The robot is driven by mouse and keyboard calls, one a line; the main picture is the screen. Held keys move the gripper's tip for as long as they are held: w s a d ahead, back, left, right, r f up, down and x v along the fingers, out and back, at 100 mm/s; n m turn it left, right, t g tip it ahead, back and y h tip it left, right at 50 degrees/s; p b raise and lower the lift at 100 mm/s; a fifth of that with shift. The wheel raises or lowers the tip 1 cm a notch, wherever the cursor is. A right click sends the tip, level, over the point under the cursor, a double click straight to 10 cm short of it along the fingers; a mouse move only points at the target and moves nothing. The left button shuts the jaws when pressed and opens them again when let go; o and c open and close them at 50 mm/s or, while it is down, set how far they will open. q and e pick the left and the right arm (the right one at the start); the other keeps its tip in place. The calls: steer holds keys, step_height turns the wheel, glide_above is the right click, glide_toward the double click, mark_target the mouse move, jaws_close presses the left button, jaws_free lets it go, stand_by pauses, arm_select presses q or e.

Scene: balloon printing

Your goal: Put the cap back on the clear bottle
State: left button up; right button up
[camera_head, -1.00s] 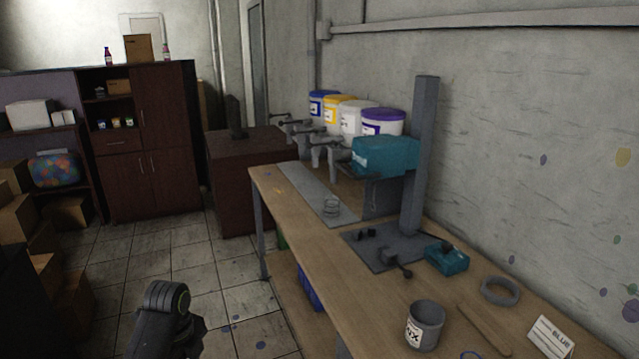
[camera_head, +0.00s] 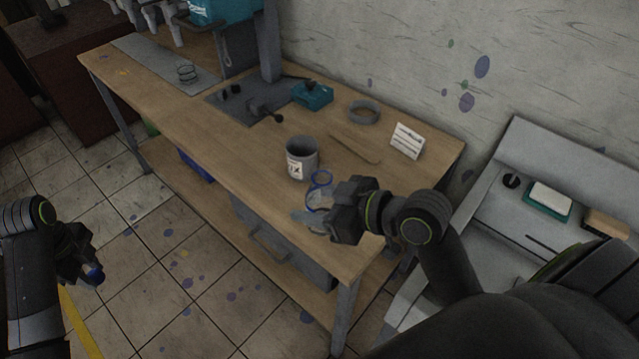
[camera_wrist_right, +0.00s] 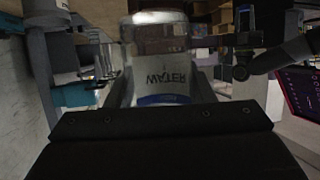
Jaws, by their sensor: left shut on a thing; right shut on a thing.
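The clear bottle (camera_head: 318,194) stands near the front edge of the wooden table, with blue bands showing through it. In the right wrist view the bottle (camera_wrist_right: 162,45) fills the space between the fingers, with a label reading WATER upside down. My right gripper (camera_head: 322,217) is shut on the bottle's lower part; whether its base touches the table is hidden. My left gripper (camera_head: 90,268) is at the far left, over the floor and well apart from the bottle. It is shut on a small blue cap (camera_head: 96,273).
A grey can (camera_head: 301,158) stands just behind the bottle. A tape ring (camera_head: 364,111), a wooden stick (camera_head: 355,147) and a small sign (camera_head: 407,141) lie or stand further back. Floor lies open between the left gripper and the table.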

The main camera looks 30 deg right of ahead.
steer(key=w+a+f+n+g+y, duration=0.1)
steer(key=a+n+g+y, duration=0.3)
steer(key=a, duration=0.8)
steer(key=n+g, duration=0.2)
steer(key=shift+w+f+n+y, duration=0.3)
steer(key=shift+w, duration=0.05)
